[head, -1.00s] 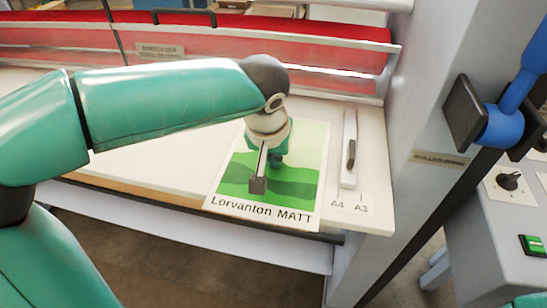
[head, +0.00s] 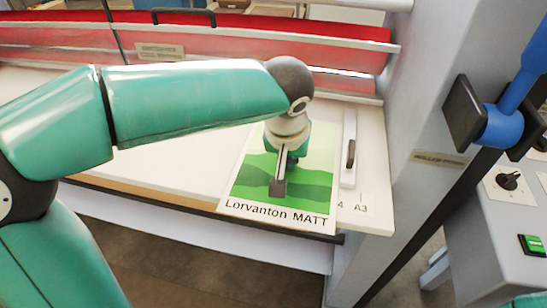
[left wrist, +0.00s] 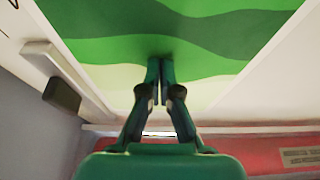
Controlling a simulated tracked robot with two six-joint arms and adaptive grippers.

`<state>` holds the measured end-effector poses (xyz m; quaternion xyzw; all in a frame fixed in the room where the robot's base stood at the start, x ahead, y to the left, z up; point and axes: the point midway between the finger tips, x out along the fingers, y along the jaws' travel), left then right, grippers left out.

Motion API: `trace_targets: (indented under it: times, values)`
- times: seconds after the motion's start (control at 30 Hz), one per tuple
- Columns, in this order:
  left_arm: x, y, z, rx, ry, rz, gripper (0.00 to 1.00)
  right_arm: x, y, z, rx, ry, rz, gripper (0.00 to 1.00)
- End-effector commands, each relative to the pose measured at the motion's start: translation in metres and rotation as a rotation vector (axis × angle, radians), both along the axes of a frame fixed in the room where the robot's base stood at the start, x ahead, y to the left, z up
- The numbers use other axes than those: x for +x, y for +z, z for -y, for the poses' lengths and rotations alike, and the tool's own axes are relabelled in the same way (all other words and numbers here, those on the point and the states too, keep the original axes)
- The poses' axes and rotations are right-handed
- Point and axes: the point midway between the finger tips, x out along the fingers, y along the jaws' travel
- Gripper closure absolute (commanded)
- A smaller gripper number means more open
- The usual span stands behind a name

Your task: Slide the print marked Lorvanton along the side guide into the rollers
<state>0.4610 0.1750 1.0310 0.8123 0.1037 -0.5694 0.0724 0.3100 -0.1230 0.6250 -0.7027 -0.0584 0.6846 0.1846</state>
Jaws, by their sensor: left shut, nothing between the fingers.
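The Lorvanton MATT print (head: 314,178), a white-bordered sheet with green waves, lies flat on the pale feed table, its lettered edge toward the front. It also shows in the left wrist view (left wrist: 205,45). My left gripper (head: 279,187) is shut and empty, its fingertips pressed down at the print's surface near its middle; the wrist view (left wrist: 160,65) shows both fingers together. The white side guide (head: 349,165) with a dark knob stands close along the print's right edge; I cannot tell if they touch. The red rollers (head: 365,58) lie beyond the far edge.
The feed table (head: 375,190) has free room left of the print and a strip right of the guide, marked A3. A grey upright (head: 420,110) borders it.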

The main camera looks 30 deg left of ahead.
Motion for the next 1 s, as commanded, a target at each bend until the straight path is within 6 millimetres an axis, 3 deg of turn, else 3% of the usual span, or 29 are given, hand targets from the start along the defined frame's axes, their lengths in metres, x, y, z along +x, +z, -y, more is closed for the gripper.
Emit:
trace_targets:
  times: [0.17, 0.7, 1.0]
  values:
    - [0.002, 0.000, 0.000, 0.000, 0.000, -0.001, 1.00, 0.000, 0.001, 0.000, 0.000, 0.000, 0.000, 0.35]
    - [0.038, -0.001, -0.007, 0.000, 0.001, 0.000, 1.00, 0.000, 0.013, 0.000, 0.000, 0.000, 0.000, 0.35]
    - [0.040, -0.001, -0.008, -0.001, 0.000, 0.001, 1.00, 0.000, 0.013, 0.000, 0.000, 0.000, 0.000, 0.35]
